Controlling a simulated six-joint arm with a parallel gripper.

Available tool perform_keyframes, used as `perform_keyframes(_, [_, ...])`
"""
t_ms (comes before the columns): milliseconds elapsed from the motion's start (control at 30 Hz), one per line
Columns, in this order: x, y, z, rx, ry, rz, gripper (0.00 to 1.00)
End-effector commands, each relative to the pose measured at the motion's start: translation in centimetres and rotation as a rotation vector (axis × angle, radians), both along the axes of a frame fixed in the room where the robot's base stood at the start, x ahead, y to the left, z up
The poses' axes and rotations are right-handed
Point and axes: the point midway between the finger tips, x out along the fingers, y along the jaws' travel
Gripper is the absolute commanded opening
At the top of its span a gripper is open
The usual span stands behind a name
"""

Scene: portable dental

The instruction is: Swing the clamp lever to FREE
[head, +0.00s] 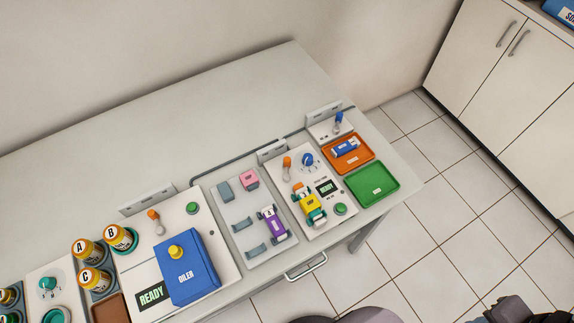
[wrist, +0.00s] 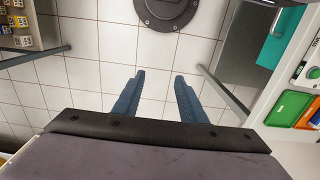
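Several small levers stand on the bench, and their labels are too small to read, so I cannot tell which is the clamp lever. One orange-tipped lever (head: 287,163) is upright on the white panel (head: 328,233) that holds a yellow handpiece-like part (head: 309,204). A blue-tipped lever (head: 338,120) stands on a small plate at the back right. Another orange-tipped lever (head: 154,216) is beside the blue OILER box (head: 190,268). My gripper (wrist: 158,76) is open and empty in the wrist view, over the tiled floor, away from the levers.
A blue knob (head: 308,160), a READY display (head: 326,187) and a green button (head: 340,209) share the white panel. An orange tray (head: 369,163) holds a blue item, beside an empty green tray (head: 391,187). Lettered yellow jars (head: 88,250) stand left. The bench's back is bare.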

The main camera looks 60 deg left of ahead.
Motion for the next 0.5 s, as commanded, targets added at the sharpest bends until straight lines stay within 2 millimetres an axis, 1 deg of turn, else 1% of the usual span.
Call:
perform_keyframes(133, [1.1, 0.7, 0.4, 0.000, 0.000, 0.019, 0.35])
perform_keyframes(267, [3.6, 2.8, 1.3, 0.000, 0.000, 0.063, 0.35])
perform_keyframes(367, [6.4, 5.8, 2.2, 0.000, 0.000, 0.116, 0.35])
perform_keyframes(400, [7.5, 7.3, 2.6, 0.000, -0.001, 0.140, 0.35])
perform_keyframes(467, [9.1, 10.0, 3.1, 0.000, 0.000, 0.178, 0.35])
perform_keyframes(500, [10.0, 12.0, 3.3, 0.000, 0.002, 0.205, 0.35])
